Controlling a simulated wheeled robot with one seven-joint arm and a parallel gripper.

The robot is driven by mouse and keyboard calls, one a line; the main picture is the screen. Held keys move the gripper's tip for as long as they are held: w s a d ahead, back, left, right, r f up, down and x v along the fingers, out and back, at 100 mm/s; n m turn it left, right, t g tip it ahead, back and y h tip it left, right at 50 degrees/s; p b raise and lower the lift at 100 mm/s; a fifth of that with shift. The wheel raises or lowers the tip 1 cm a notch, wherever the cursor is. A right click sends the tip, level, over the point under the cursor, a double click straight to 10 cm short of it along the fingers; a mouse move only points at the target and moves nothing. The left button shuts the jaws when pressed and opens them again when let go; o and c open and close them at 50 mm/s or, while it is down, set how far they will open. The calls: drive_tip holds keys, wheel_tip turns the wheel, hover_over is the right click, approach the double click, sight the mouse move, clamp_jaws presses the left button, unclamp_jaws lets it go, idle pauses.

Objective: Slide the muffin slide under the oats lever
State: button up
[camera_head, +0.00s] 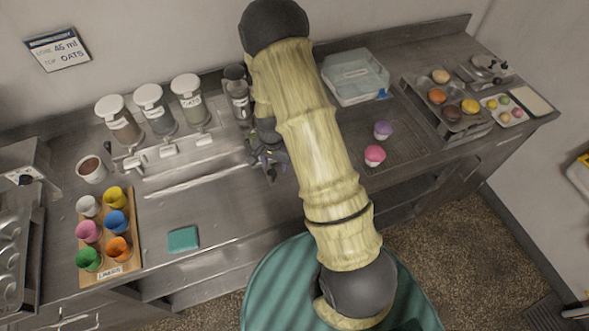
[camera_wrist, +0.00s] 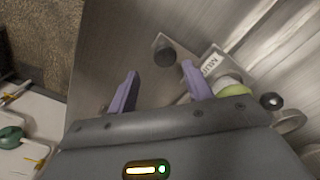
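My gripper (camera_head: 268,168) is over the right end of a metal rail (camera_head: 195,183) on the counter, partly hidden by my arm. In the wrist view its two purple fingers (camera_wrist: 158,68) are spread apart with nothing between the tips. A flat metal plate with a dark knob (camera_wrist: 166,51), apparently the muffin slide, lies just beyond the fingers. A light green cup (camera_wrist: 231,88) shows by the right finger, next to a lettered label (camera_wrist: 212,64) I cannot fully read. Several lidded dispensers stand behind the rail, with levers at their bases. The right one (camera_head: 189,99) has lettering too small to read surely.
A wall sign (camera_head: 58,48) reads "45 ml" and "TOP: OATS". A board of coloured liners (camera_head: 135,226), a brown-filled cup (camera_head: 91,169) and a teal cloth (camera_head: 183,238) are at left. A dark bottle (camera_head: 238,95) stands behind my gripper. A pink cupcake (camera_head: 375,155) and clear bin (camera_head: 356,76) are at right.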

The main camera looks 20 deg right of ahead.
wheel_tip(320, 180, up, 14)
drive_tip(key=b, duration=0.3)
drive_tip(key=s+r+n+t+b, duration=0.2)
drive_tip(key=s+n, duration=0.6)
drive_tip(key=s, duration=0.6)
drive_tip(key=shift+d+n+t+b, duration=0.3)
drive_tip(key=shift+d+n+b, duration=0.1)
drive_tip(key=shift+d, duration=0.05)
